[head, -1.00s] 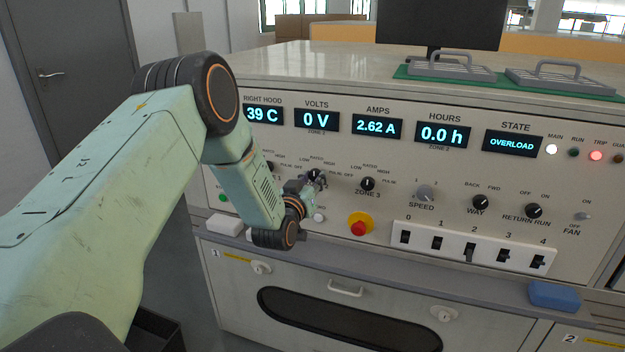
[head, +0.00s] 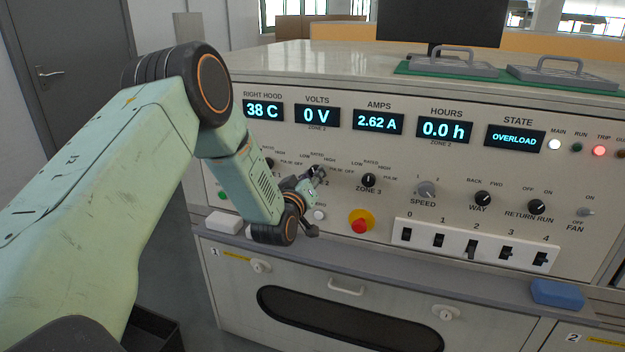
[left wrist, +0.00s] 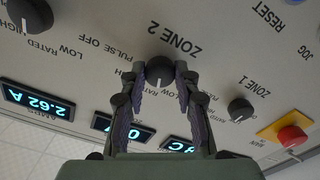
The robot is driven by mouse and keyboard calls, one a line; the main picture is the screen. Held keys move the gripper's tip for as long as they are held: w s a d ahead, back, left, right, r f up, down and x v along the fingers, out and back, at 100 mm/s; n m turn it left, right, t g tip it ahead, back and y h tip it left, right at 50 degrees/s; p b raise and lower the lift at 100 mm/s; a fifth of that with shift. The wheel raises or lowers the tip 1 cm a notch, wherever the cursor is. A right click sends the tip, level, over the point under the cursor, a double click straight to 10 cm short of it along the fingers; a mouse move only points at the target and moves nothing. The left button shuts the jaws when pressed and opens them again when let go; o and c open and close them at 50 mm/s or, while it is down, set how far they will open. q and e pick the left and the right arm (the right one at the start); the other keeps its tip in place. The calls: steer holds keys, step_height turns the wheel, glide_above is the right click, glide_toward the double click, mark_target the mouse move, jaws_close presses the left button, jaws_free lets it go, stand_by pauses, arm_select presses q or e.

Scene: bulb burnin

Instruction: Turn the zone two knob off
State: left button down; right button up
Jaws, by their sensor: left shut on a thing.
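The zone 2 knob (left wrist: 160,70) is round and black with a white pointer mark. In the left wrist view the mark points down the picture, toward the displays. My left gripper (left wrist: 161,76) is shut on this knob, one finger on each side. In the head view my left gripper (head: 316,177) is at the panel beneath the volts display (head: 317,115), and its fingers mostly hide the knob. The volts display reads 0 V. My right gripper is not in view.
The zone 3 knob (head: 368,180) is to the right and the zone 1 knob (left wrist: 240,109) shows in the wrist view. The state display (head: 515,138) reads OVERLOAD.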

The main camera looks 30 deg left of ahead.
arm_select(q)
steer(key=shift+n+b, duration=3.3)
steer(key=shift+n, duration=2.7)
steer(key=c, duration=1)
jaws_free()
